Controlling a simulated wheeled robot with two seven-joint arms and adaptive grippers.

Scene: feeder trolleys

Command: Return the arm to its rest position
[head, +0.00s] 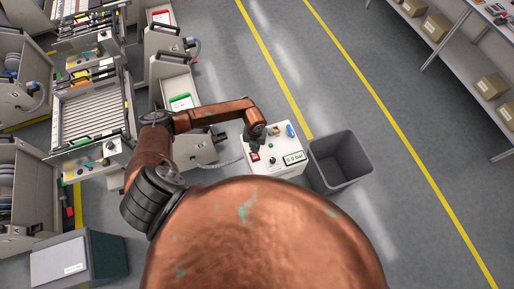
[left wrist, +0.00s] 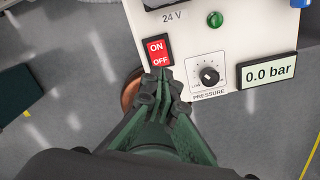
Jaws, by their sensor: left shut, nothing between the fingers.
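My left arm (head: 205,115) reaches out from the left. Its gripper (head: 256,143) is at the white control box (head: 275,168). In the left wrist view the gripper (left wrist: 163,78) is shut and empty, its fingertips at the lower edge of the red ON/OFF switch (left wrist: 158,53). I cannot tell whether they touch it. Right of the switch are a black pressure knob (left wrist: 209,75) and a display (left wrist: 268,71) reading 0.0 bar. A green button or lamp (left wrist: 215,19) sits above the knob. My right gripper is not in view.
A grey open bin (head: 340,160) stands right of the control box. Feeder trolleys (head: 92,105) fill the left side. Shelves with cartons (head: 490,86) are at the upper right. The floor between yellow lines is clear.

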